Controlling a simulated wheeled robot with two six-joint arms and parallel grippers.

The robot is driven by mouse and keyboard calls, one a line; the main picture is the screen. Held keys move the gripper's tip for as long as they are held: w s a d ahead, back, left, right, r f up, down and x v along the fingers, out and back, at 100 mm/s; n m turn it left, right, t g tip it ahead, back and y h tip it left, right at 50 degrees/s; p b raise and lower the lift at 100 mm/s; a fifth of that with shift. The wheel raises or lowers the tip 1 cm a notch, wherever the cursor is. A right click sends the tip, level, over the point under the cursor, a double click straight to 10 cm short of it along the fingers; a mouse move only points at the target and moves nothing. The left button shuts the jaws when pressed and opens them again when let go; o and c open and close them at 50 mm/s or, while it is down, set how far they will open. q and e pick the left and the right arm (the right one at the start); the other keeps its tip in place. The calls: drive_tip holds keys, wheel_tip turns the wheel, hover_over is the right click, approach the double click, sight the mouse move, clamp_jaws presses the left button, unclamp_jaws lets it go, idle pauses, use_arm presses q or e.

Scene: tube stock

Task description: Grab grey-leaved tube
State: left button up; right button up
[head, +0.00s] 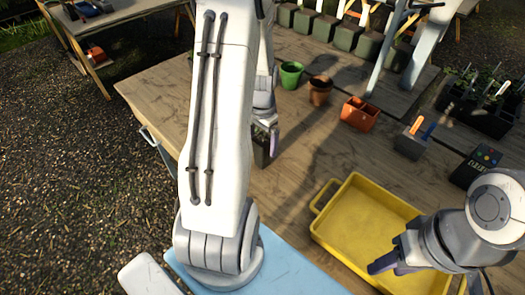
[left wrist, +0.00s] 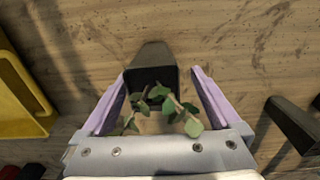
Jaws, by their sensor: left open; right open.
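A dark square plant tube with rounded, dull grey-green leaves (left wrist: 152,80) stands on the wooden table, between the two purple-tipped fingers of my left gripper (left wrist: 158,98) in the left wrist view. Gaps show on both sides of the tube, and the fingers are apart. In the head view the tube (head: 261,151) is partly hidden by my left gripper (head: 268,132) and arm. My right gripper (head: 385,264) is open and empty above the yellow tray's near right part.
The yellow tray (head: 321,213) looks empty. A green pot (head: 291,74), a brown pot (head: 320,90) and an orange container (head: 360,114) stand behind. A black crate of plants (head: 480,119) is far right.

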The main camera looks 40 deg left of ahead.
use_arm(q)
drive_tip(key=f, duration=0.2)
drive_tip(key=s+f, duration=0.1)
drive_tip(key=f, duration=0.1)
drive_tip(key=shift+d, duration=0.3)
drive_tip(key=shift+w+f, duration=0.1)
drive_tip(key=shift+f, duration=0.25)
drive_tip(key=c, duration=1.5)
clamp_jaws()
drive_tip(key=shift+r, duration=0.15)
